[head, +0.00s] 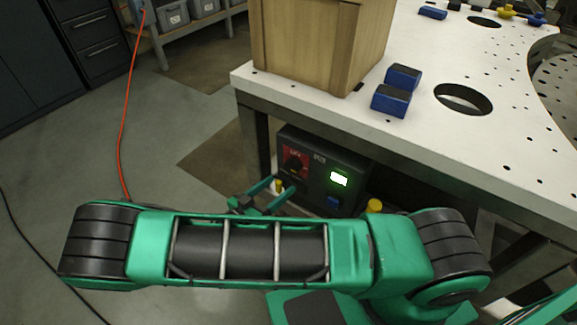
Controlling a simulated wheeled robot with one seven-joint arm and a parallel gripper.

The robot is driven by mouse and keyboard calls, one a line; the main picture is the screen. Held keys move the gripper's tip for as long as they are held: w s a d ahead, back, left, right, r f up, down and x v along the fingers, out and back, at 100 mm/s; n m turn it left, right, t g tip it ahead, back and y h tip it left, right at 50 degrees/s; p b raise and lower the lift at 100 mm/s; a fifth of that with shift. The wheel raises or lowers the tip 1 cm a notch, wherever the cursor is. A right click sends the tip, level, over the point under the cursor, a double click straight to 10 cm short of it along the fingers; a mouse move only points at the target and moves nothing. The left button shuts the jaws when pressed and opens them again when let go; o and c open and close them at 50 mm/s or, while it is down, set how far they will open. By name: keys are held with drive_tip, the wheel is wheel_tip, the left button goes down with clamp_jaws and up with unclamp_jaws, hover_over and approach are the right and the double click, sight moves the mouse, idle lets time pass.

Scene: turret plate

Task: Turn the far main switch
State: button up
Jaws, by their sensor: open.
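A dark control box (323,168) sits under the near-left corner of the white table. On its face is a red plate with a black rotary switch (294,164), partly readable as a main switch; its exact setting is too small to tell. My gripper (286,184) is in front of the box, just below the switch in the picture. Its two green fingers are apart, with nothing seen held between them. Whether the fingertips touch the box, I cannot tell. My green arm hides the lower part of the box. No second main switch is clearly visible.
The white table (425,130) carries a wooden crate (310,45) and blue blocks (391,99).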

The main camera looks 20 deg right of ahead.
sight(290, 169)
drive_tip(key=w+d, duration=0.2)
drive_tip(key=w+d+f+t, duration=0.1)
drive_tip(key=w+d, duration=0.1)
drive_tip(key=w+d+t, duration=0.1)
drive_tip(key=w+d, duration=0.1)
drive_tip(key=w, duration=0.1)
drive_tip(key=shift+d+f, duration=0.25)
drive_tip(key=shift+f, duration=0.05)
idle(0.4)
drive_tip(key=c, duration=1.1)
